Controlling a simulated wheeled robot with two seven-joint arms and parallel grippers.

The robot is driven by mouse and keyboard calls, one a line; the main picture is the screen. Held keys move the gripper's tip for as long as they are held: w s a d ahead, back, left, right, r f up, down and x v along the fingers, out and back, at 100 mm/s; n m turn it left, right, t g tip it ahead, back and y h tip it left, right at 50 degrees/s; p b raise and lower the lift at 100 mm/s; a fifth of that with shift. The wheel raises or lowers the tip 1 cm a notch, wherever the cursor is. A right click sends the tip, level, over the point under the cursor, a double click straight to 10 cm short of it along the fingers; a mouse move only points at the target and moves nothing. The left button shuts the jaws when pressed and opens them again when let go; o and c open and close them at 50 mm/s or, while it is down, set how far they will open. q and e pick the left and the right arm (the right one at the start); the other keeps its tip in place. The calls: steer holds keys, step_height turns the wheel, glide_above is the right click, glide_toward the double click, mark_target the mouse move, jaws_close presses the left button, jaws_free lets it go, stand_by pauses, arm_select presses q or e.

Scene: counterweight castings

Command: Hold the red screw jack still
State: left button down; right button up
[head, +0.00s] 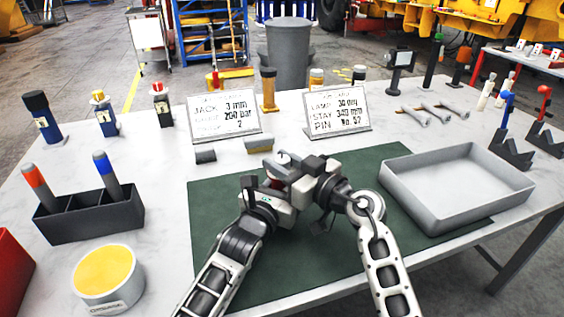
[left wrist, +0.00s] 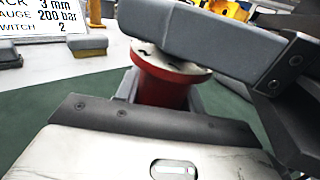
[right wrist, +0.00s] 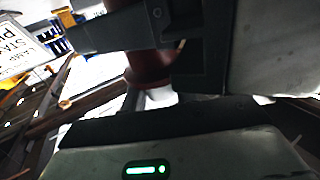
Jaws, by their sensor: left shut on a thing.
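The red screw jack (left wrist: 165,88) shows in the left wrist view as an upright red body under a round grey top plate. In the right wrist view its dark red column (right wrist: 150,72) is partly covered by a finger. In the head view the jack is mostly hidden behind the two grippers above the green mat (head: 212,215). My left gripper (head: 277,177) is shut on the jack. My right gripper (head: 312,175) is close against the left one, at the jack; whether its jaws are open or closed on it is unclear.
A grey tray (head: 405,195) stands right of my right arm. A dark bin (head: 93,222) with two capped cylinders and a yellow-topped round tub (head: 108,285) stand left.

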steer(key=shift+f+n+g+y, duration=0.1)
steer(key=shift+n+g+y, duration=0.3)
steer(key=shift+g, duration=0.1)
steer(key=n+g+y, duration=0.1)
steer(key=n+g, duration=0.1)
steer(key=n+g+y, duration=0.1)
steer(key=g, duration=0.2)
steer(key=shift+n+y, duration=0.4)
steer(key=n+g+y, duration=0.1)
steer(key=n+g, duration=0.1)
steer(key=g, duration=0.2)
steer(key=shift+n, duration=0.3)
steer(key=shift+a+f+n+g, duration=0.1)
steer(key=shift+n+g, duration=1.3)
steer(key=shift+g, duration=0.8)
steer(key=shift+n+g, duration=0.3)
steer(key=shift+g, duration=0.2)
steer(key=o, duration=1)
steer(key=shift+c, duration=0.2)
